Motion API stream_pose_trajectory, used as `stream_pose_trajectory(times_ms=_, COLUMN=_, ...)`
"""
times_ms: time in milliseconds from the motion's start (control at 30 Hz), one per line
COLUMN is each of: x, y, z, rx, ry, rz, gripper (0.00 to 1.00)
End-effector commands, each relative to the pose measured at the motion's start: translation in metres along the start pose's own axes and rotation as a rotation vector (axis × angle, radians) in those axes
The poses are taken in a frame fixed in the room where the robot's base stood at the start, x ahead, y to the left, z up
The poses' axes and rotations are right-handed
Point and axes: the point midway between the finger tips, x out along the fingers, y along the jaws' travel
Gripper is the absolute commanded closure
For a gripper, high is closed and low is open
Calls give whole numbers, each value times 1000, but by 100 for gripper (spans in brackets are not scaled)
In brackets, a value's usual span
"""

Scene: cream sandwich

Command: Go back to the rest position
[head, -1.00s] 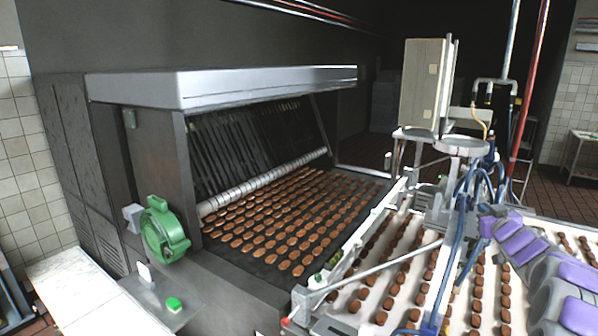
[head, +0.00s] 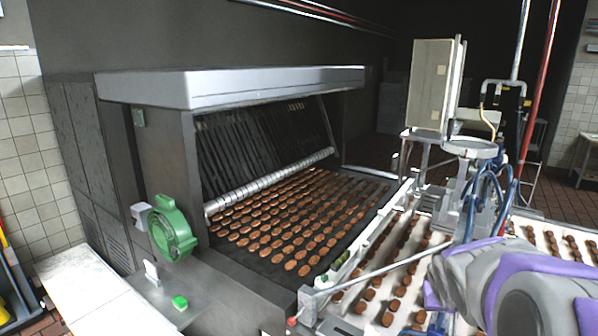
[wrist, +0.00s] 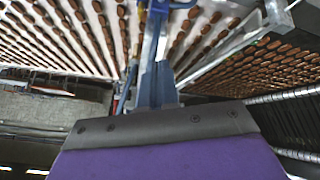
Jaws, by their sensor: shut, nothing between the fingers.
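My arm, purple and grey, reaches in from the right edge of the head view, over the white conveyor. Its gripper end (head: 440,287) is at the left of the arm, above the rows of biscuits. In the wrist view, a purple part with a dark bolted edge fills the bottom middle; it is my gripper (wrist: 160,122). It is shut with nothing held. The fingertips themselves are hard to make out in the head view.
A dark oven-like machine (head: 150,125) with a green wheel (head: 172,235) stands at left, with brown biscuits on its belt (head: 345,205). A white conveyor (head: 535,238) with biscuit rows lies under my arm. Blue hoses (head: 480,205) and a post-mounted cabinet (head: 430,85) stand close behind.

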Motion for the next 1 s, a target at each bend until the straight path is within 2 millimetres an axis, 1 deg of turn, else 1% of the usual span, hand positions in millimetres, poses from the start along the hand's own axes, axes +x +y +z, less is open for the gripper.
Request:
stream_pose_trajectory(times_ms=33, x=-12, y=-10, z=23, rx=-13, ry=-50, rz=-12, gripper=100)
stream_pose_trajectory(times_ms=67, x=-18, y=-16, z=37, rx=-20, ry=-85, rz=-22, gripper=100)
stream_pose_trajectory(times_ms=100, x=-25, y=-23, z=58, rx=-31, ry=-135, rz=-32, gripper=100)
stream_pose_trajectory(times_ms=167, x=-38, y=-32, z=86, rx=-48, ry=-199, rz=-50, gripper=100)
stream_pose_trajectory(times_ms=200, x=-46, y=-39, z=107, rx=-59, ry=-248, rz=-63, gripper=100)
stream_pose_trajectory(times_ms=400, x=-91, y=-65, z=203, rx=-125, ry=-466, rz=-136, gripper=100)
stream_pose_trajectory(times_ms=500, x=-112, y=-74, z=244, rx=-156, ry=-563, rz=-174, gripper=100)
stream_pose_trajectory(times_ms=700, x=-153, y=-87, z=317, rx=-219, ry=-732, rz=-250, gripper=100)
stream_pose_trajectory(times_ms=733, x=-154, y=-88, z=325, rx=-224, ry=-745, rz=-257, gripper=100)
stream_pose_trajectory(times_ms=800, x=-137, y=-91, z=331, rx=-220, ry=-739, rz=-253, gripper=100)
stream_pose_trajectory(times_ms=1000, x=-108, y=-98, z=350, rx=-219, ry=-738, rz=-252, gripper=100)
